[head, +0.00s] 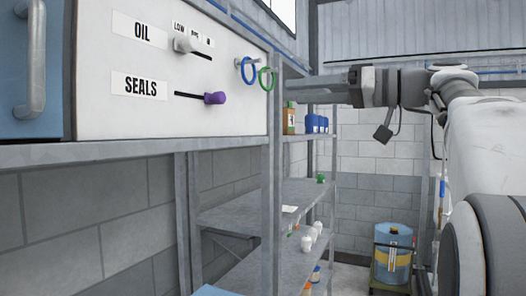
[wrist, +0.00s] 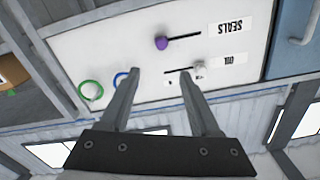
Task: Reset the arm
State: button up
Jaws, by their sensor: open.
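My arm reaches in from the right in the head view, and its gripper end lies near the panel's right edge. In the wrist view my gripper (wrist: 158,72) is open, with empty space between its two fingers. A white panel (head: 100,60) carries an OIL slider with a white knob (head: 186,44) and a SEALS slider with a purple knob (head: 215,98). The wrist view shows the panel upside down, with the purple knob (wrist: 162,43) beyond the fingers and the white knob (wrist: 200,66) near the right fingertip. I cannot tell whether that finger touches anything.
A blue ring (head: 249,70) and a green ring (head: 267,79) hang at the panel's right edge. Metal shelves (head: 255,208) with bottles stand below and behind. A blue drum (head: 392,255) stands on the floor. A blue cabinet (head: 28,100) with a handle is at left.

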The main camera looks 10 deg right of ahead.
jog(key=shift+f, duration=0.1)
jog(key=s+a+f+m+g+h, duration=0.1)
jog(key=s+f, duration=0.4)
jog(key=f, duration=0.6)
jog(key=s+a+f+m+g+h, duration=0.2)
jog(key=s+a+f+m+h, duration=0.2)
jog(key=f, duration=0.8)
jog(key=s+a+f+m+g+h, duration=0.2)
jog(key=s+f+h, duration=0.3)
jog(key=f, duration=0.6)
jog(key=shift+s+a+f, duration=0.15)
jog(key=shift+s+a, duration=0.35)
jog(key=shift+a, duration=0.35)
jog(key=s+f+h, duration=0.1)
jog(key=s+f, duration=0.1)
jog(key=f, duration=0.1)
jog(key=s+d+f+h, duration=0.1)
jog(key=s+f, duration=0.1)
jog(key=f, duration=0.1)
jog(key=s+d+f+h, duration=0.1)
jog(key=f+h, duration=0.1)
jog(key=f, duration=0.1)
jog(key=shift+s+d, duration=0.25)
jog(key=shift+s, duration=0.15)
jog(key=shift+s+d+f, duration=0.1)
jog(key=shift+s+f, duration=0.05)
jog(key=shift+f, duration=0.15)
jog(key=shift+c, duration=1)
jog(key=shift+s, duration=0.2)
